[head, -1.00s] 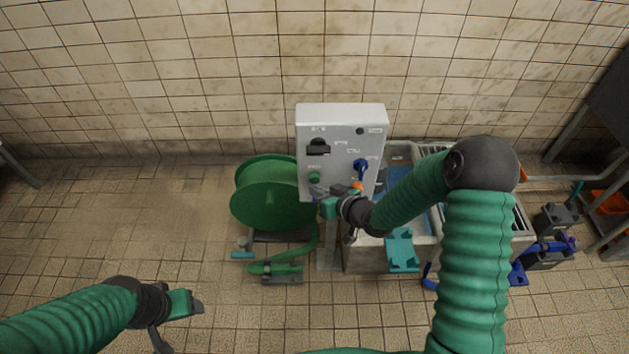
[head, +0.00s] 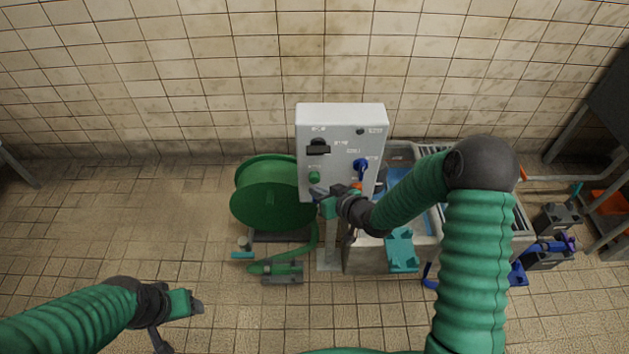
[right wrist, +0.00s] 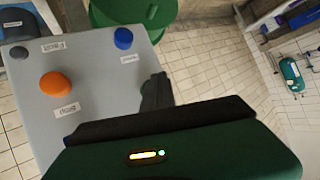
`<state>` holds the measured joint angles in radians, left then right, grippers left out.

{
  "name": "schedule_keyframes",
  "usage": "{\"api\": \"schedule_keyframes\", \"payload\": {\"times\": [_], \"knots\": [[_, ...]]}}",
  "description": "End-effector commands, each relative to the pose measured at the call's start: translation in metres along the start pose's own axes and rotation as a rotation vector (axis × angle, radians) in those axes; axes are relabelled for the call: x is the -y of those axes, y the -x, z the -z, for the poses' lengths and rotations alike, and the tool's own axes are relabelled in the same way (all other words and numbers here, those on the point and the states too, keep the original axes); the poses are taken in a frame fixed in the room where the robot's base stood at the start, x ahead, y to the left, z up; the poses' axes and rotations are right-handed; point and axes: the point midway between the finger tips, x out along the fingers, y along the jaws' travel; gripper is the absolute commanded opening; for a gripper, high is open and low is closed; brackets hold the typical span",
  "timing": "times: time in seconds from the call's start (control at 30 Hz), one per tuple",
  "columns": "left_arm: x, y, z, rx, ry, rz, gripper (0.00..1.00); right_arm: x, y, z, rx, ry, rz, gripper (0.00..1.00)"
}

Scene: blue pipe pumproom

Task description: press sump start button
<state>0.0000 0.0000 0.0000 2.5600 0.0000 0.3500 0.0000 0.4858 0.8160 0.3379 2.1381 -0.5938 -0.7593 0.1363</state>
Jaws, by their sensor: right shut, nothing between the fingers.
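A grey control panel (head: 340,130) stands upright in front of the wall. It carries a green button (head: 314,177), a blue knob (head: 360,166) and an orange button (head: 357,186) low on its face. My right gripper (head: 318,193) is shut and empty at the panel's lower left part, just below the green button; contact cannot be told. Its dark finger (right wrist: 156,92) covers part of the panel edge. My left gripper (head: 195,304) hangs over the floor, far from the panel.
A green hose reel (head: 272,193) stands close at the panel's left. A sink unit (head: 425,215) with a turquoise item (head: 402,250) stands at its right. The tiled floor at left is clear.

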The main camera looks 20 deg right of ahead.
Motion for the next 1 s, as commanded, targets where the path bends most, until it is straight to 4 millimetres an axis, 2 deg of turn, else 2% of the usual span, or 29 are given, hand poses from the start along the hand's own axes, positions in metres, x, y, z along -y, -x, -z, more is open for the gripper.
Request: {"api": "schedule_keyframes", "payload": {"times": [1.0], "knots": [[0.0000,0.0041,0.0009,0.000,0.000,0.000,0.65,-0.0041,-0.0054,0.0059,0.000,0.000,0.000,0.00]]}}
